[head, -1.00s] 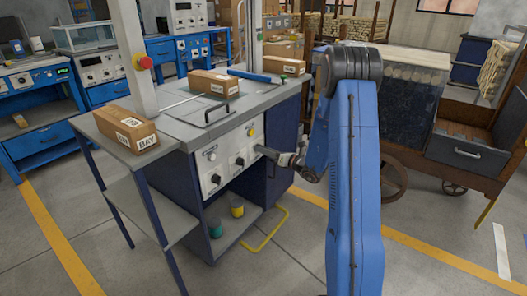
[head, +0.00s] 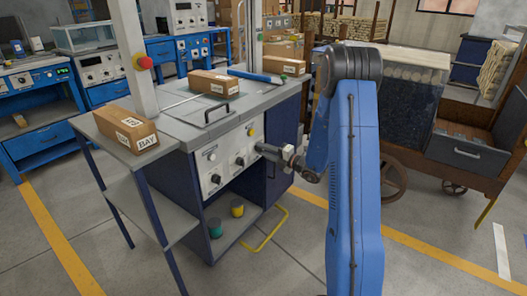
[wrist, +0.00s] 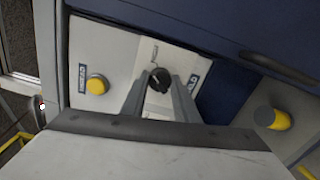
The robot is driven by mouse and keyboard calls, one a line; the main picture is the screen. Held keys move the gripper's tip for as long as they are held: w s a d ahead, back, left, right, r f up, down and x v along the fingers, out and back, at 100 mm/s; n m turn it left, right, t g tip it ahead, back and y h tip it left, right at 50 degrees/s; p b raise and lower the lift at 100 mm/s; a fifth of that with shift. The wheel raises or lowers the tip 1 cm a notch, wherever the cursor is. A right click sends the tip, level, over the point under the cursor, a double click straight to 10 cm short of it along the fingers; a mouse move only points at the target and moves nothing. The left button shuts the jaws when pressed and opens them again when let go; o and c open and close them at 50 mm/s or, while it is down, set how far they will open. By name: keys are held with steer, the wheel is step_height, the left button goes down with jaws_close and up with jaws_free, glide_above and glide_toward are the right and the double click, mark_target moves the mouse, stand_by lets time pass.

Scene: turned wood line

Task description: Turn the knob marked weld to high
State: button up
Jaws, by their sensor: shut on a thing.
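The control panel (head: 228,150) is the light front of a grey-topped bench and carries several knobs and a yellow button. My gripper (head: 259,148) reaches the panel's right side from the right. In the wrist view, a round black knob (wrist: 159,80) with a light pointer mark sits between my gripper's fingertips (wrist: 158,88), which are shut on it. A small label (wrist: 195,79) is beside this knob; its lettering is too small to read surely. The head view largely hides the held knob behind my gripper.
A yellow button (wrist: 97,85) with its own label is beside the held knob in the wrist view. Other dark knobs (head: 239,161) are on the panel to the left. Cartons (head: 213,84) lie on the bench top (head: 185,118). A wooden cart (head: 455,165) stands at right.

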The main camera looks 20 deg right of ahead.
steer(key=shift+f+m, duration=0.1)
steer(key=shift+m, duration=1.6)
steer(key=shift+d, duration=0.1)
steer(key=o, duration=1.1)
steer(key=shift+c, duration=0.2)
steer(key=v, duration=1.7)
steer(key=shift+s, duration=0.25)
steer(key=shift+d, duration=0.1)
